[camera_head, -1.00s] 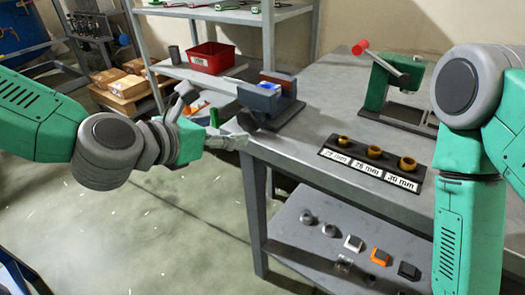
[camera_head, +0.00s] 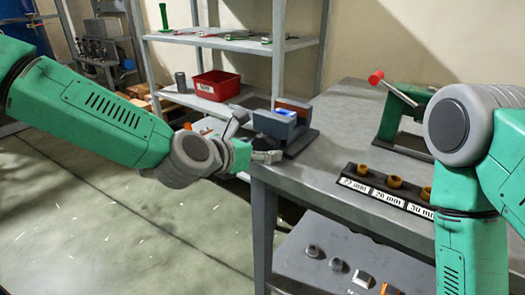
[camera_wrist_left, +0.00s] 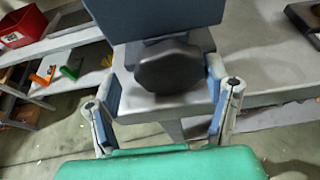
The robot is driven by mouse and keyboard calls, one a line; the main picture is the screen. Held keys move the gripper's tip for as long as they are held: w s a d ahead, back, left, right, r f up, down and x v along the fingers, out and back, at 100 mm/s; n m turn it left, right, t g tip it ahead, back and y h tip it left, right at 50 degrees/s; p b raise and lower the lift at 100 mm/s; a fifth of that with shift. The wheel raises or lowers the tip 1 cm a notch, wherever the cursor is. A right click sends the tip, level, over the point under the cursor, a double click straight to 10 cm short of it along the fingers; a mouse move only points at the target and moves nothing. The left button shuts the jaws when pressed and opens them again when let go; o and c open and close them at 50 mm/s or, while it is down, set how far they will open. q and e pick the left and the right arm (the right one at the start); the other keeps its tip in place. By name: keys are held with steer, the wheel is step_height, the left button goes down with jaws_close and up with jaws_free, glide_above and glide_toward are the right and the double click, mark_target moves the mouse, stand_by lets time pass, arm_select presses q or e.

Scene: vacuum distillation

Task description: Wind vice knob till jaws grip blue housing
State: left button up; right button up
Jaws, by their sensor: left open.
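The grey vice (camera_head: 298,138) stands at the near left corner of the workbench. The blue housing (camera_head: 284,113) shows between its jaws; I cannot tell whether both jaws touch it. The vice's dark, faceted knob (camera_wrist_left: 168,70) faces the left wrist camera below the vice's dark block. My left gripper (camera_head: 264,157) is at the vice's near side, beside the bench corner. In the left wrist view my left gripper (camera_wrist_left: 163,88) is open, one finger on each side of the knob, with gaps showing. My right arm is at the right, but its gripper is out of view.
A rack of ring-shaped parts (camera_head: 395,188) with size labels lies on the workbench (camera_head: 320,172). A green press with a red-tipped lever (camera_head: 400,130) stands behind it. A lower shelf holds small parts. A red bin (camera_head: 216,85) sits on the shelving behind.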

arm_select(q)
steer(key=shift+a+r, duration=0.1)
steer(key=shift+a, duration=0.25)
steer(key=shift+d, duration=0.4)
steer(key=shift+s+d, duration=0.1)
steer(key=shift+d, duration=1.05)
steer(key=c, duration=1.2)
steer(key=shift+a+f, duration=0.2)
steer(key=shift+a, duration=0.35)
steer(key=shift+d, duration=0.1)
